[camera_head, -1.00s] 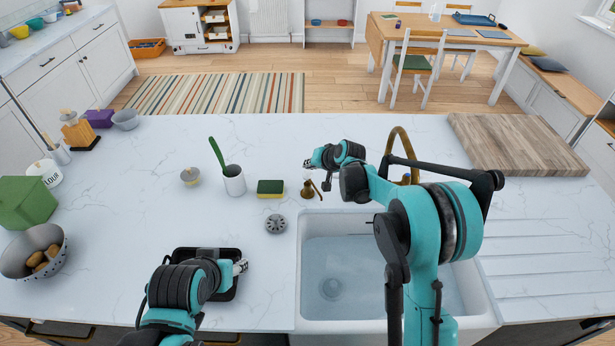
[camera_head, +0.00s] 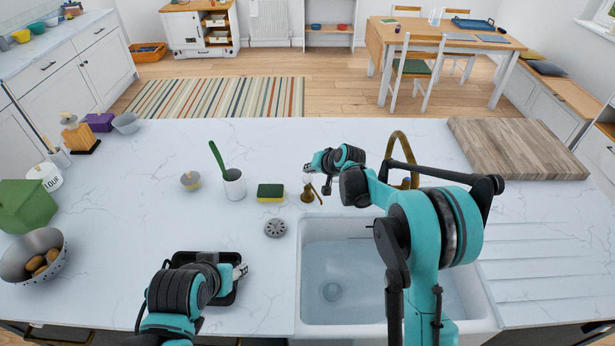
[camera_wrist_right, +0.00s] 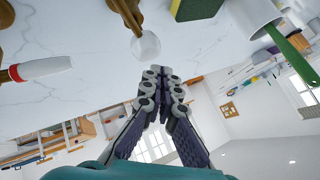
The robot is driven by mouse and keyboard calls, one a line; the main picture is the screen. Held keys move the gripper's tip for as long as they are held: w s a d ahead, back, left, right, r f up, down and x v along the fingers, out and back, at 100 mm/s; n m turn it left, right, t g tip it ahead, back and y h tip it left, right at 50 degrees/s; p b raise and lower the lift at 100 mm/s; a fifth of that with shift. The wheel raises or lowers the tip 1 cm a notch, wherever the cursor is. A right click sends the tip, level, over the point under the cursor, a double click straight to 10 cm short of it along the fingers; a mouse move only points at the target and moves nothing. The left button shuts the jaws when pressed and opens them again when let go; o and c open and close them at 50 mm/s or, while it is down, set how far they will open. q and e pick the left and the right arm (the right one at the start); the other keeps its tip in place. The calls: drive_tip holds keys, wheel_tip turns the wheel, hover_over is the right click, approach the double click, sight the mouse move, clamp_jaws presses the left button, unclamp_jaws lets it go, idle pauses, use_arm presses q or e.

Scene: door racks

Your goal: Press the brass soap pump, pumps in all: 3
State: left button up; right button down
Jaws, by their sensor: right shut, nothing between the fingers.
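My right gripper (camera_head: 308,168) is shut and empty, close above the pump. In the right wrist view its fingertips (camera_wrist_right: 164,73) are beside the pale top; I cannot tell whether they touch it. My left gripper (camera_head: 241,270) is low over the black tray (camera_head: 211,255), and its opening is unclear.
A green and yellow sponge (camera_head: 270,193) and a white cup (camera_head: 234,186) with a green-handled tool stand left of the pump. A drain strainer (camera_head: 275,228) lies in front. The brass tap (camera_head: 400,145) and white sink (camera_head: 335,312) are to the right.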

drive_tip(key=shift+f, duration=0.15)
drive_tip(key=shift+f+b, duration=0.3)
drive_tip(key=shift+b, duration=0.15)
drive_tip(key=shift+s+f+b, duration=0.1)
drive_tip(key=shift+f+b, duration=0.6)
drive_tip(key=shift+f, duration=0.15)
idle(1.1)
drive_tip(key=shift+r, duration=0.1)
drive_tip(key=shift+r+p, duration=0.75)
drive_tip(key=shift+r, duration=0.4)
drive_tip(key=shift+r, duration=0.1)
drive_tip(key=shift+r+p, duration=1.5)
drive_tip(key=shift+r, duration=0.95)
drive_tip(key=shift+d, duration=0.1)
